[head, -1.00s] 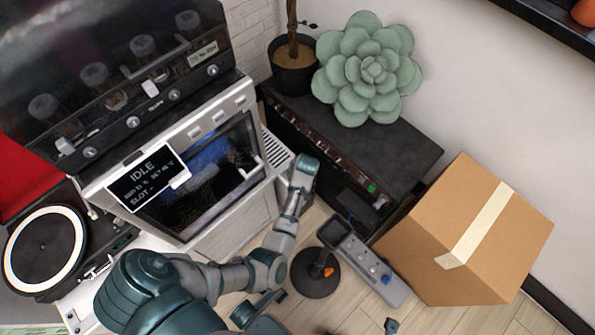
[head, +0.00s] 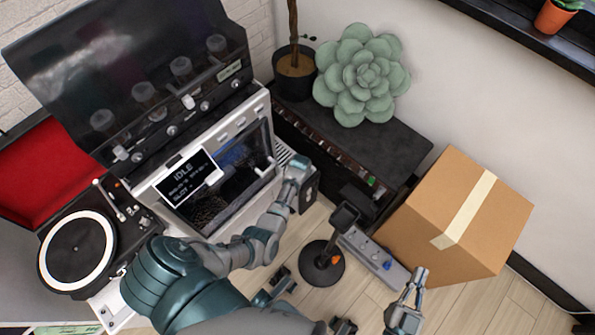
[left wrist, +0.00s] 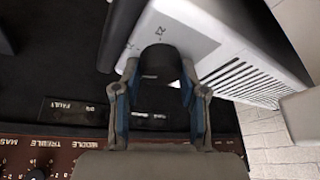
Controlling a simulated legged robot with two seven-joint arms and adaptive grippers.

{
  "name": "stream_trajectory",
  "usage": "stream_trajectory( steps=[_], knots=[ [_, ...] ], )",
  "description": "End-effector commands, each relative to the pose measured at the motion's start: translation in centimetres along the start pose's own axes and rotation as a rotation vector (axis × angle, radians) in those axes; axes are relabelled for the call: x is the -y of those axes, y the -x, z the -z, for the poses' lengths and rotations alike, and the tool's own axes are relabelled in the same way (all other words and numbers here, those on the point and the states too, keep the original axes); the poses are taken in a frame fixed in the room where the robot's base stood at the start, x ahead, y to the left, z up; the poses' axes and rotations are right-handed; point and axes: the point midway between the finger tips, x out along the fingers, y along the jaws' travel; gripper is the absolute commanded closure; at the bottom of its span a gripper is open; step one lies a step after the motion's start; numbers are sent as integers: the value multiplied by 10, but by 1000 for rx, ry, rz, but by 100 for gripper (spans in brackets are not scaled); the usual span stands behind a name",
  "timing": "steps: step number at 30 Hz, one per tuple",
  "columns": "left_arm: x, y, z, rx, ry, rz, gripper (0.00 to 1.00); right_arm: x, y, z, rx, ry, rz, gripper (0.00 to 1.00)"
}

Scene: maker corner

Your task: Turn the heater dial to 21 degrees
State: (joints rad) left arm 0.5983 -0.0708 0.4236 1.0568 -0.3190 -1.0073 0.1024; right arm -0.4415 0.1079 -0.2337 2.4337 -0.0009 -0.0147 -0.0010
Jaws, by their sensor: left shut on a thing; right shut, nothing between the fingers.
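The heater dial (left wrist: 160,60) is a black round knob on the white heater (left wrist: 200,28), with small number marks beside it. My left gripper (left wrist: 160,78) has its two fingers on either side of the dial and is shut on it. I cannot read which number the dial points to. In the head view, my left gripper (head: 297,170) is by the vented right side of the white heater, and its fingertips and the dial are hidden. My right gripper (head: 419,275) is shut and empty, over the floor in front of the cardboard box.
A cardboard box (head: 425,215) stands at the right. A black amplifier (head: 385,145) carries a succulent (head: 362,80) and a potted plant (head: 294,75). A turntable (head: 75,250) is at the left. A round-based stand (head: 322,265) and a grey pedal strip (head: 375,260) are on the floor.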

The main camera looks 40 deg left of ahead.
Motion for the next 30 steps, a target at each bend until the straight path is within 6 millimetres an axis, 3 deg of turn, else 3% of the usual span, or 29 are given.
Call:
stream_trajectory(
  steps=[6, 12, 30],
  knots=[
    [1, 2, 1, -8, -137, -57, 93, -6, 7, -29, 242, 14, -12, 100],
    [1, 0, 0, -12, -221, -91, 93, -9, 17, -48, 375, 19, -20, 100],
    [1, -2, -2, -14, -271, -112, 93, -12, 23, -60, 453, 21, -26, 100]
  ],
)
